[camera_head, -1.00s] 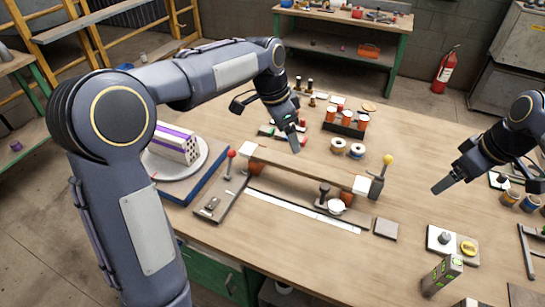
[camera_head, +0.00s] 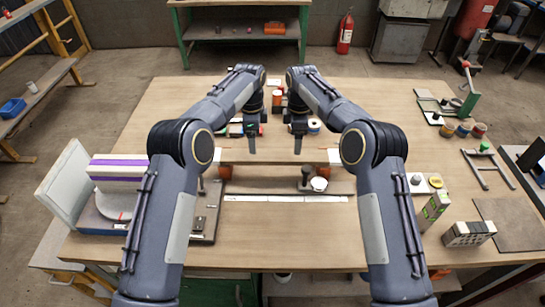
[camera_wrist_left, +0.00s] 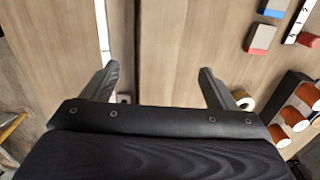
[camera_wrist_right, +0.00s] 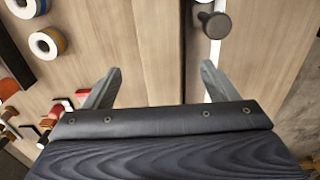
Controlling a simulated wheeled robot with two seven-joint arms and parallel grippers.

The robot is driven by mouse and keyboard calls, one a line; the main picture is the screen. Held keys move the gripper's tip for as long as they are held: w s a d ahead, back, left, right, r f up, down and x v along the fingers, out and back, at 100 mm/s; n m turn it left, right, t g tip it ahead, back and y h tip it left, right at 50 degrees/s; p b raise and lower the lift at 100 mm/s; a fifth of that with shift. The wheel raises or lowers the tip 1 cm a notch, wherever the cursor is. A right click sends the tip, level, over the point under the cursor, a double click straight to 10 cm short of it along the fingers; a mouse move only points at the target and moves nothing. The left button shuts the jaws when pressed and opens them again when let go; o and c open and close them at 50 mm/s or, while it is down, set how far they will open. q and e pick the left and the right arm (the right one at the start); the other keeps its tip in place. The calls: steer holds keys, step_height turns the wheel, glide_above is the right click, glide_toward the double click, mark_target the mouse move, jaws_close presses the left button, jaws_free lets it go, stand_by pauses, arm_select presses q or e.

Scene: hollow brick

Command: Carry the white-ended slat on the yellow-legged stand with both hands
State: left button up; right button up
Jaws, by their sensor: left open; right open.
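The wooden slat (camera_head: 274,156) lies left to right across the middle of the bench, raised on orange supports. My left gripper (camera_head: 252,146) and right gripper (camera_head: 298,146) point down close together above the slat's middle part. Both are open and empty. In the left wrist view the slat (camera_wrist_left: 165,40) runs between the spread fingers. In the right wrist view the slat (camera_wrist_right: 157,50) also runs between the fingers. No yellow legs can be made out.
A white strip (camera_head: 286,198) lies in front of the slat, with a dark knob (camera_wrist_right: 215,24) beside it. A white box with purple stripes (camera_head: 117,168) is at left.

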mark_target(275, 157)
arm_select(q)
step_height(275, 157, down, 8)
steer(key=shift+r, duration=0.1)
arm_select(e)
step_height(275, 157, down, 8)
steer(key=shift+r, duration=0.1)
arm_select(q)
steer(key=c, duration=1.3)
arm_select(e)
steer(key=c, duration=1.3)
